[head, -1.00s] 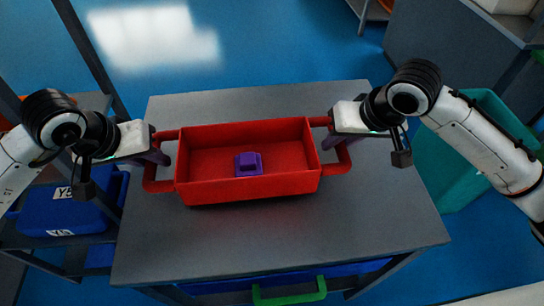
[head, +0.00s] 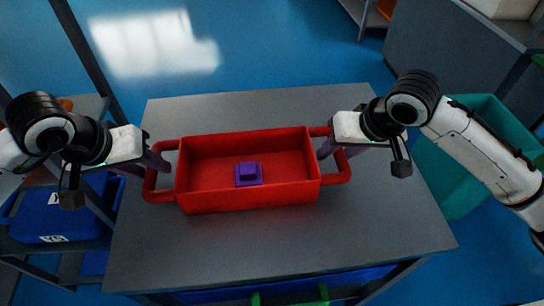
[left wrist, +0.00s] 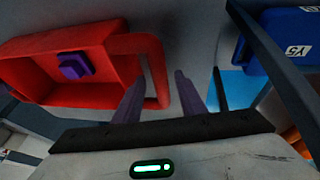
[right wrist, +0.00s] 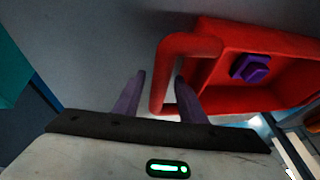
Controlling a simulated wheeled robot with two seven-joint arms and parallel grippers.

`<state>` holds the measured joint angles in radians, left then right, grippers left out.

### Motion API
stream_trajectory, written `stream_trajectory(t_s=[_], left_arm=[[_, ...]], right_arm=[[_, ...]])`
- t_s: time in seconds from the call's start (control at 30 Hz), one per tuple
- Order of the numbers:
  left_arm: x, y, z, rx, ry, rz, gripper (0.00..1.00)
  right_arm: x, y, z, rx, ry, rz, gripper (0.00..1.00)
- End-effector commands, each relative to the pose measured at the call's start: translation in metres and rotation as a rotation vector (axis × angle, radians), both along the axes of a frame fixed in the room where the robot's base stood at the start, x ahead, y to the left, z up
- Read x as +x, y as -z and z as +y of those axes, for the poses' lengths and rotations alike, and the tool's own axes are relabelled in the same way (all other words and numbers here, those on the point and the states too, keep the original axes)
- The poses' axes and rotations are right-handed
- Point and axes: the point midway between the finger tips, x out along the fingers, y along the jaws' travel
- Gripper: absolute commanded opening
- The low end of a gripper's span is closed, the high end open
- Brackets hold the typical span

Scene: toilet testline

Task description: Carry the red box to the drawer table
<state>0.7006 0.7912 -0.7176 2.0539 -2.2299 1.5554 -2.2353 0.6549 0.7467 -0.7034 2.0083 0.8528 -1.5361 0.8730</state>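The red box (head: 250,197) sits level on the grey table (head: 290,250), which has a blue drawer front (head: 285,288). A purple block (head: 249,174) lies inside the box. My left gripper (head: 156,161) is at the left handle. In the left wrist view its fingers (left wrist: 158,95) stand apart with the handle bar (left wrist: 152,65) between them. My right gripper (head: 331,150) is at the right handle. In the right wrist view its fingers (right wrist: 156,95) are also spread, one on each side of the handle bar (right wrist: 168,75). The box's underside is hidden.
A shelf with blue bins (head: 60,210) stands close to the table's left side. A teal bin (head: 450,165) is at the right. The tabletop in front of and behind the box is clear. Green drawer handles (head: 323,292) show at the front edge.

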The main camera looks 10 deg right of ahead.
Motion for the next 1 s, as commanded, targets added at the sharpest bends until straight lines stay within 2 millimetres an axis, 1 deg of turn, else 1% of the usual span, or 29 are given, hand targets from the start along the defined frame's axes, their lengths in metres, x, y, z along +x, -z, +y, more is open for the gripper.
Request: stream_trajectory(t_s=[0.03, 0.2, 0.3, 0.43, 0.57, 0.67, 0.77, 1.0], left_arm=[[-0.003, -0.011, 0.003, 0.002, 0.000, -0.007, 0.37], [-0.017, -0.045, 0.010, 0.003, -0.001, -0.007, 0.37], [-0.024, -0.063, 0.013, 0.003, -0.002, -0.007, 0.37], [-0.032, -0.080, 0.016, 0.002, -0.002, -0.005, 0.37], [-0.036, -0.089, 0.017, 0.001, -0.002, -0.003, 0.37], [-0.038, -0.091, 0.018, 0.001, -0.001, -0.001, 0.37], [-0.038, -0.091, 0.018, 0.001, -0.001, -0.001, 0.37], [-0.038, -0.091, 0.018, 0.001, -0.001, -0.001, 0.37]], right_arm=[[0.000, 0.000, 0.000, 0.000, 0.000, 0.000, 0.37], [0.000, 0.000, 0.000, 0.000, 0.000, 0.000, 0.37], [0.000, 0.000, 0.000, 0.000, 0.000, 0.000, 0.37], [0.000, 0.000, 0.000, 0.000, 0.000, 0.000, 0.37], [0.000, 0.000, 0.000, 0.000, 0.000, 0.000, 0.37], [-0.002, -0.006, -0.001, 0.001, 0.000, -0.001, 0.37], [-0.007, -0.018, -0.003, 0.000, 0.000, -0.004, 0.37], [-0.026, -0.065, -0.012, 0.001, 0.000, -0.006, 0.37]])
